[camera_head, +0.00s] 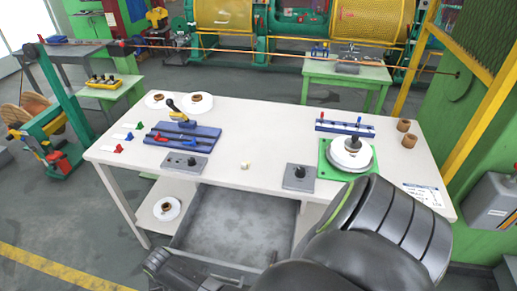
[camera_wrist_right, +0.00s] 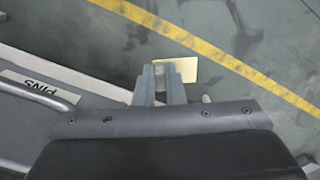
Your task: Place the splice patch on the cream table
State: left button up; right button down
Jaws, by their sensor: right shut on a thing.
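The cream table (camera_head: 240,135) stands in front of me in the head view, its top holding several fixtures and parts. In the right wrist view my right gripper (camera_wrist_right: 166,70) is shut on a thin, pale cream rectangular piece, which I take for the splice patch (camera_wrist_right: 184,69). The piece sticks out to the right of the fingertips, above the grey floor. Part of it is hidden by the fingers. In the head view my right arm covers the lower right, and neither the right gripper nor the patch can be made out there. My left gripper is not recognisable.
A blue fixture (camera_head: 183,134), grey plates (camera_head: 184,166) (camera_head: 299,178) and a green plate with a white spool (camera_head: 350,152) occupy the tabletop. A small cream block (camera_head: 244,166) sits near the front middle. The tabletop's centre is clear. A grey bin (camera_head: 235,222) is below.

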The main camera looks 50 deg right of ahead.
aim_at(269, 145)
jog(key=k+l+u, duration=0.35)
jog(key=k+l, duration=0.55)
jog(key=k+l+u, duration=0.1)
jog(key=k+l, duration=0.4)
